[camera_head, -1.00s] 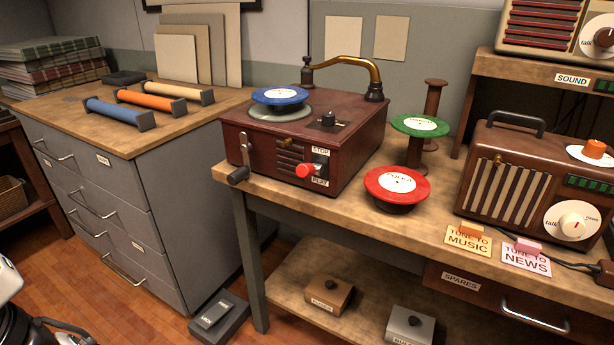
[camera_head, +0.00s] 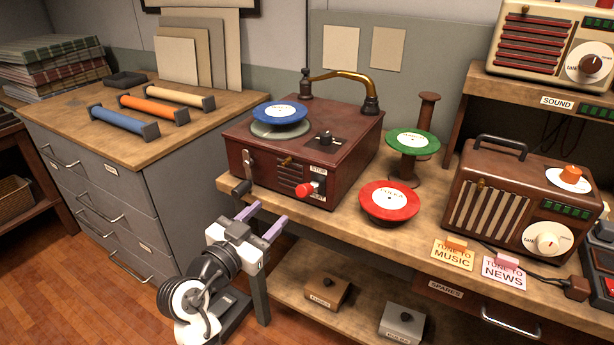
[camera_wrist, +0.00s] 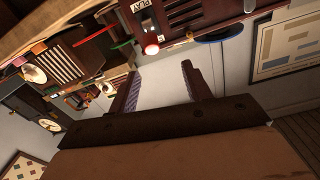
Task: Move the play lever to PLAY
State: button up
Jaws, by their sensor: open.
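The record player (camera_head: 290,165) is a dark red wooden box on the bench. On its front is the play lever with a red knob (camera_head: 306,189), between a STOP label (camera_head: 319,170) above and a PLAY label (camera_head: 317,199) below. I cannot tell its exact setting.
A crank handle (camera_head: 241,188) juts from the player's front left. A red record (camera_head: 389,200) and a green record (camera_head: 412,141) stand to the right. A grey cabinet (camera_head: 180,195) stands left.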

aim_at(310, 185)
jog(key=shift+m+g+h, duration=0.3)
jog(key=p+x, duration=0.1)
jog(key=x, duration=0.3)
jog(key=p+x, duration=0.2)
jog(key=x, duration=0.2)
jog(key=p+x, duration=0.1)
jog(key=x, duration=0.4)
jog(key=shift+s+d+f+p, duration=0.1)
jog(key=shift+s+d+p, duration=0.15)
jog(key=shift+d, duration=0.2)
jog(key=shift+w+d+f, duration=0.15)
jog(key=shift+w+d, duration=0.1)
jog(key=shift+w, duration=0.25)
grip_shut()
